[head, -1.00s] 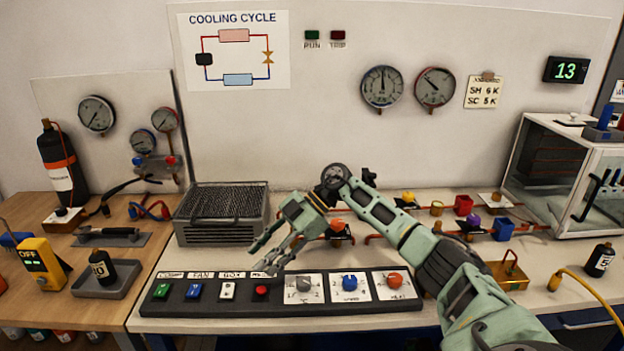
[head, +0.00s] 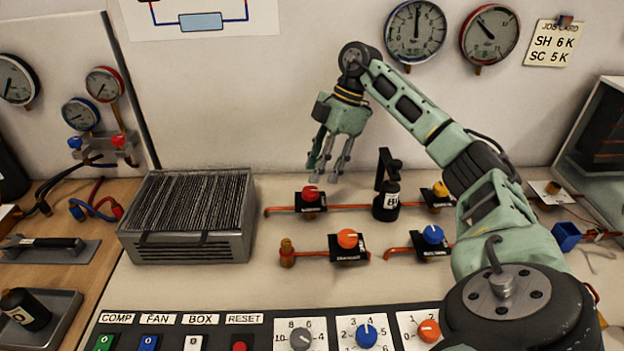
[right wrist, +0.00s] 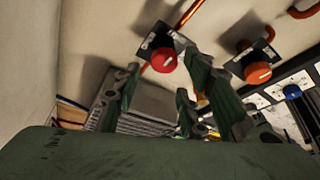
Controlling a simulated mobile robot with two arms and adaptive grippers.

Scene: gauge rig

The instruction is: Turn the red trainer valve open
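The red trainer valve (head: 310,194) is a round red knob on a small black plate on the copper pipe, behind the orange knob valve. My right gripper (head: 326,168) hangs above the red knob and slightly to its right, fingers pointing down. Its fingers are spread with nothing between them. In the right wrist view the red knob (right wrist: 163,62) shows between the spread fingers (right wrist: 165,85), beyond their tips and not touched as far as I can tell. The angle of the knob's pointer is hard to read. My left gripper is out of view.
An orange knob valve (head: 347,239) and a blue one (head: 433,234) stand in front. A black bottle (head: 386,203) stands right of the red valve, close to it. A finned condenser (head: 190,216) stands left. The control panel (head: 270,325) runs along the front.

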